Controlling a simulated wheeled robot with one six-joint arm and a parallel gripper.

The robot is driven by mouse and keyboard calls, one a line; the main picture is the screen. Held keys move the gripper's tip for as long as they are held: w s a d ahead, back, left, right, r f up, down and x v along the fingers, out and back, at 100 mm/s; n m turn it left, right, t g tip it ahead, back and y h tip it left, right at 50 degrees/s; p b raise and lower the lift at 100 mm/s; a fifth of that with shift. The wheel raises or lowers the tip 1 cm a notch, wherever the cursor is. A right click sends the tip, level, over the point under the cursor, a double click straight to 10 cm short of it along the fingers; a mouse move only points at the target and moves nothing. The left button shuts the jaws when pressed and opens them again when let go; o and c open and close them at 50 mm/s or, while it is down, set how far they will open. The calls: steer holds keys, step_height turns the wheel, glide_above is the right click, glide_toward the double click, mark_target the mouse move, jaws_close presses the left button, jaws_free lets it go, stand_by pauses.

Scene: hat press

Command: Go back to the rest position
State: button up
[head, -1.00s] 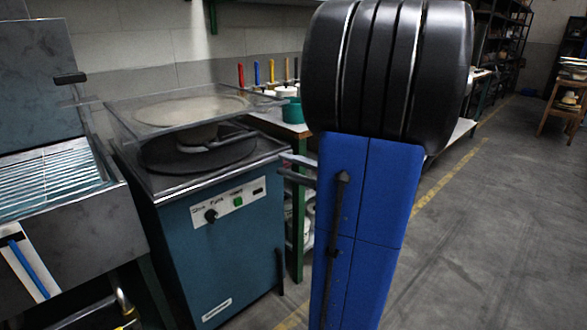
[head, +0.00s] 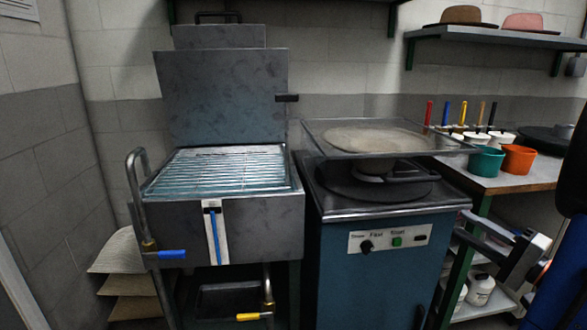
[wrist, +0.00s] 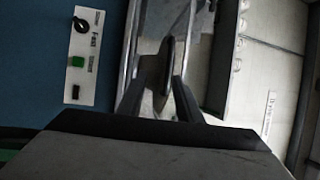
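My gripper (head: 462,227) is at the right side of the press in the head view, with its two grey fingers apart and nothing seen held. In the wrist view my gripper (wrist: 158,92) shows two dark fingers spread apart, with the dark round plate's edge (wrist: 168,62) seen beyond the gap. The press (head: 370,275) is a blue cabinet with a metal top, a dark round plate (head: 350,188) and a raised clear tray with a pale disc (head: 372,138) above it. Its control panel (wrist: 84,55) is at the left of the wrist view. Most of my arm is outside the head view.
A steel basin with a wire rack (head: 222,170) stands left of the press. A bench (head: 520,178) on the right holds a teal cup (head: 486,162), an orange cup (head: 518,159) and several coloured-handled tools. Hats (head: 460,15) sit on a wall shelf.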

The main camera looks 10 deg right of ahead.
steer(key=s+a+f+n+g+y, duration=0.1)
steer(key=a+f+n+g+y, duration=0.15)
steer(key=a+g, duration=0.45)
steer(key=s+a+f+n+g+y, duration=0.15)
steer(key=a+f, duration=0.25)
steer(key=a, duration=0.7)
steer(key=s+a+f+n+g+h, duration=0.3)
steer(key=s+a+f+g, duration=0.1)
steer(key=s+a+g, duration=0.15)
steer(key=s+d+n+t+h, duration=0.1)
steer(key=s+d+n+h, duration=0.2)
steer(key=h, duration=0.6)
steer(key=shift+s+r+n, duration=0.2)
steer(key=shift+s+n, duration=0.9)
steer(key=shift+n, duration=0.1)
steer(key=shift+d, duration=0.1)
